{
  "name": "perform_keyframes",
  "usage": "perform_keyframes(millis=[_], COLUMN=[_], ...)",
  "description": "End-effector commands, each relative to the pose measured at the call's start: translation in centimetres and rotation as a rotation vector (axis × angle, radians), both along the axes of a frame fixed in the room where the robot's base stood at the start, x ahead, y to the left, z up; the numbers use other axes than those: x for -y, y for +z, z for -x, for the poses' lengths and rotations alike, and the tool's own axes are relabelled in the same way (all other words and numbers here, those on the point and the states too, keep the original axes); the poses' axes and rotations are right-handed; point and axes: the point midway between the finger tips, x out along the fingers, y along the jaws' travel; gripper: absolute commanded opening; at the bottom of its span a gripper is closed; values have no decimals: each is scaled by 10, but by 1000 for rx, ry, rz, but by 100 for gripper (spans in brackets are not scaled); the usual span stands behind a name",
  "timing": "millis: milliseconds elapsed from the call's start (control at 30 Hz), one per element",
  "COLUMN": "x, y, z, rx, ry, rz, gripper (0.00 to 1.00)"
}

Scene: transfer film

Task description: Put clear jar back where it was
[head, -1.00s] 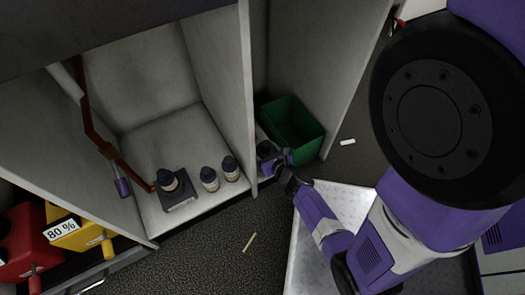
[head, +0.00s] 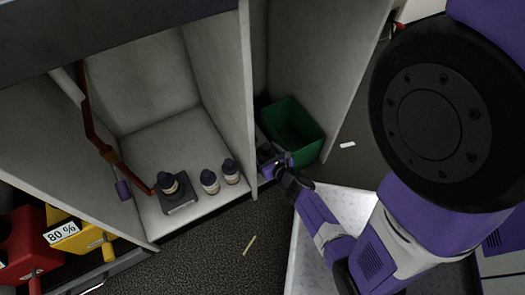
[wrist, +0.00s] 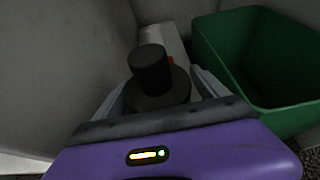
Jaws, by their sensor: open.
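A jar with a black cap (wrist: 151,70) and dark shoulders stands between the fingers of my gripper (wrist: 160,92) in the wrist view. The fingers are open, one on each side of it. Its lower body is hidden, so I cannot tell whether it is clear. In the head view my gripper (head: 272,164) is low between the cabinet's side wall and the green bin. Inside the cabinet, one black-capped bottle (head: 168,184) stands on a dark block (head: 180,203). Two similar bottles, one nearer (head: 209,182) and one beside it (head: 230,172), stand to its right.
A green bin (head: 313,143) stands right of my gripper, close to a grey panel (head: 325,60). The cabinet side wall (head: 222,80) is on the left. A yellow container (head: 72,233) and a red one (head: 22,240) are at lower left. Small pieces lie on the floor.

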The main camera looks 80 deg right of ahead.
Motion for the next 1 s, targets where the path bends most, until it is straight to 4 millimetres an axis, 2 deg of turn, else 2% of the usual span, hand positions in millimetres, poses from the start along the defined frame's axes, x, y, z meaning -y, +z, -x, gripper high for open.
perform_keyframes(millis=[300,500,700,1000], x=[-49,-70,-79,-80], y=[26,37,42,42], z=[41,60,68,68], rx=[-2,-2,-1,-1], ry=[-2,0,-1,-1], rz=[-5,-4,-2,-2], gripper=[83,83,83,83])
